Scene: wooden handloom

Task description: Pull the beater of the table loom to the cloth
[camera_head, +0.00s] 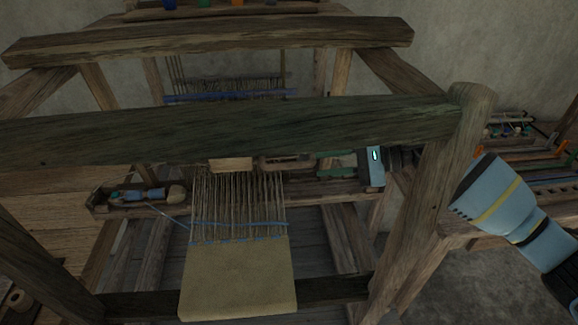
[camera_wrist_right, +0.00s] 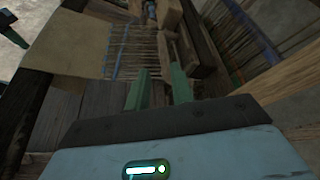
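The table loom (camera_head: 230,125) has dark wooden beams. Its beige cloth (camera_head: 240,280) hangs at the front, with a blue line along its upper edge and warp threads (camera_head: 240,205) running back from it. A wooden bar, apparently the beater (camera_head: 285,161), lies across the warp behind the cloth, partly hidden by the front top beam. My right gripper (camera_head: 319,164) reaches in from the right at the bar's right end. In the right wrist view its two green fingers (camera_wrist_right: 160,85) stand apart, with wooden bars (camera_wrist_right: 182,50) beyond the tips. Whether they touch the bar is unclear. My left gripper does not show.
A thick post (camera_head: 430,200) stands close to my right arm. A shuttle (camera_head: 145,194) with blue thread lies in a tray at the left. A rack with coloured pieces (camera_head: 520,150) stands at the right. Bare floor (camera_head: 460,285) shows at the lower right.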

